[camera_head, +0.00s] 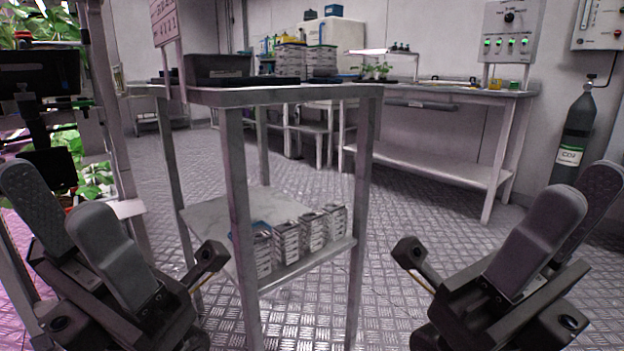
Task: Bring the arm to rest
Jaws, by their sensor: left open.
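My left gripper (54,194) is at the lower left, fingers pointing up and apart, with nothing between them. My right gripper (582,190) is at the lower right, also pointing up. Its front finger partly covers the rear one, whose textured inner face shows, so it looks open and empty. Both grippers are in front of and to either side of the grey metal table (300,95), and appear to touch nothing.
The table has a dark tray (217,67) on top and several stacked grey crates (289,241) on its lower shelf. A plant rack (108,130) stands close at left. A workbench (430,168) and a gas cylinder (577,130) are further back. Open floor (400,225) lies right of the table.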

